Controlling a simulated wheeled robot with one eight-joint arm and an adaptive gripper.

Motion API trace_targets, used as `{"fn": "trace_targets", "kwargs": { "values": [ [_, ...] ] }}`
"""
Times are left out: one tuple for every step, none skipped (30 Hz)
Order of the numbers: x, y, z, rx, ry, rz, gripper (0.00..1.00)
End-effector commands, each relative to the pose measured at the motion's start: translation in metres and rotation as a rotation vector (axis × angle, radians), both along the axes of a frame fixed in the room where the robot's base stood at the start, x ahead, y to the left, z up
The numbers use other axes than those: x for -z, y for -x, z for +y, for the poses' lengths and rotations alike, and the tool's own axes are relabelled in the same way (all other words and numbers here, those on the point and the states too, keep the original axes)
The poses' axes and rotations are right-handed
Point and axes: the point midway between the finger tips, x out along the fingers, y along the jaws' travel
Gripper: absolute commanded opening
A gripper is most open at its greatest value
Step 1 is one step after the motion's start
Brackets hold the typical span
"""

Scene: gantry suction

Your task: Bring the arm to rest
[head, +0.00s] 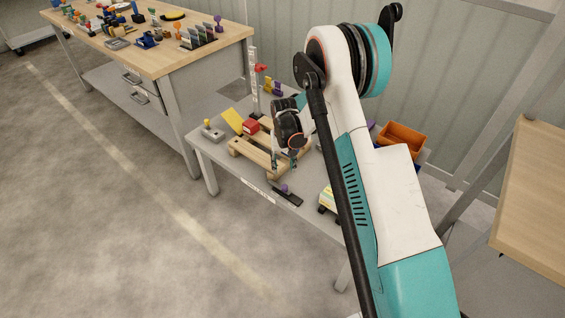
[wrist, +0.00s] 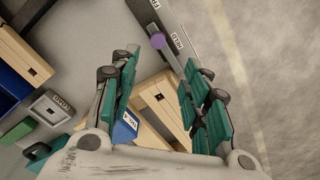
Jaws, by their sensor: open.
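My arm reaches out over a small grey table (head: 221,160) in the head view. My gripper (head: 284,165) hangs low over a wooden pallet (head: 247,156) on that table, with its fingers pointing down. In the wrist view my gripper (wrist: 163,85) is open, with its teal-padded fingers well apart. Nothing is held between them. Pale wooden slats (wrist: 160,100) and a blue labelled piece (wrist: 125,127) show below and between the fingers. Whether a finger touches the pallet cannot be told.
A red block (head: 250,126) and a yellow sloped piece (head: 233,120) are by the pallet. A dark bar with a purple knob (head: 285,188) lies near the front edge. An orange bin (head: 403,137) is at the right. A wooden workbench (head: 160,62) stands behind left; floor is clear left.

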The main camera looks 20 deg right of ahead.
Motion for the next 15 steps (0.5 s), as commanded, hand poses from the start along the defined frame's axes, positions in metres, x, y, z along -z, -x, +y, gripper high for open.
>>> {"fn": "trace_targets", "kwargs": {
  "values": [
    [0.000, 0.000, 0.000, 0.000, 0.000, 0.000, 0.43],
    [0.000, 0.000, 0.000, 0.000, 0.000, 0.000, 0.43],
    [0.000, 0.000, 0.000, 0.000, 0.000, 0.000, 0.43],
    [0.000, 0.000, 0.000, 0.000, 0.000, 0.000, 0.43],
    [0.000, 0.000, 0.000, 0.000, 0.000, 0.000, 0.43],
    [0.000, 0.000, 0.000, 0.000, 0.000, 0.000, 0.43],
    [-0.002, 0.000, 0.000, 0.000, 0.000, -0.001, 0.43],
    [-0.005, 0.000, 0.000, -0.001, -0.001, -0.003, 0.43],
    [-0.010, 0.001, 0.000, -0.002, 0.000, -0.007, 0.43],
    [-0.016, 0.002, 0.000, -0.003, 0.000, -0.011, 0.43],
    [-0.022, 0.002, 0.000, -0.004, 0.000, -0.016, 0.43],
    [-0.034, 0.003, 0.000, -0.007, 0.000, -0.025, 0.43],
    [-0.044, 0.005, 0.000, -0.009, 0.000, -0.033, 0.43],
    [-0.055, 0.006, 0.000, -0.011, 0.001, -0.042, 0.43],
    [-0.070, 0.009, 0.000, -0.014, 0.001, -0.055, 0.43]
  ]
}}
